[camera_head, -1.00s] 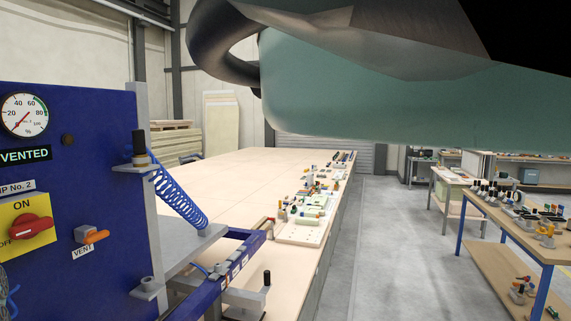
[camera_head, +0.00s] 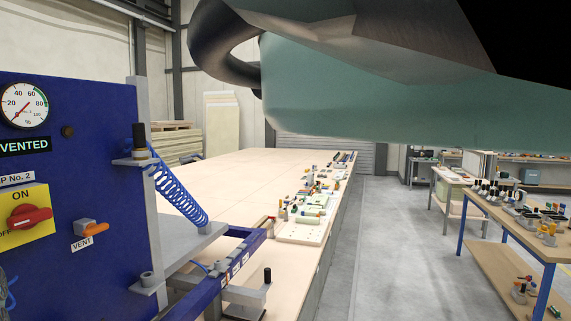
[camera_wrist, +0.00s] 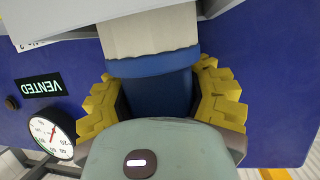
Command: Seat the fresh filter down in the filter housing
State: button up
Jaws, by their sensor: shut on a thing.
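In the wrist view, the filter has a cream pleated body (camera_wrist: 148,32) and a wide blue end part (camera_wrist: 155,88). My gripper (camera_wrist: 156,76), with yellow stepped fingers, is shut on the blue part from both sides. The pleated end points to the top of the picture, where a light grey edge meets or overlaps it. I cannot tell whether that grey part belongs to the filter housing, or whether the filter is inside anything. The head view shows neither the filter nor my gripper; my arm covers its top right.
A blue pump panel (camera_head: 105,190) with a gauge (camera_head: 24,106), red switch (camera_head: 28,217) and orange vent lever (camera_head: 93,229) stands close at left. A long table (camera_head: 235,175) with small parts runs behind it. The grey floor aisle (camera_head: 375,240) is clear. A workbench (camera_head: 510,220) stands at right.

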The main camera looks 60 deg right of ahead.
jog(key=shift+f+b, duration=0.4)
jog(key=shift+f, duration=0.05)
jog(key=o, duration=1.5)
jog(key=b+v, duration=0.2)
jog(key=shift+s+d, duration=0.15)
jog(key=shift+s, duration=0.25)
jog(key=shift+s+r+p, duration=0.15)
jog(key=shift+r+p, duration=0.3)
jog(key=shift+p, duration=0.2)
jog(key=shift+s+d+r+p, duration=0.2)
jog(key=shift+s+p, duration=0.1)
jog(key=shift+p, duration=0.3)
jog(key=p+v, duration=0.2)
jog(key=p, duration=0.1)
jog(key=p+v, duration=0.2)
jog(key=p, duration=0.2)
jog(key=shift+s+a+f, duration=0.1)
jog(key=shift+a+f, duration=0.05)
jog(key=shift+f, duration=0.05)
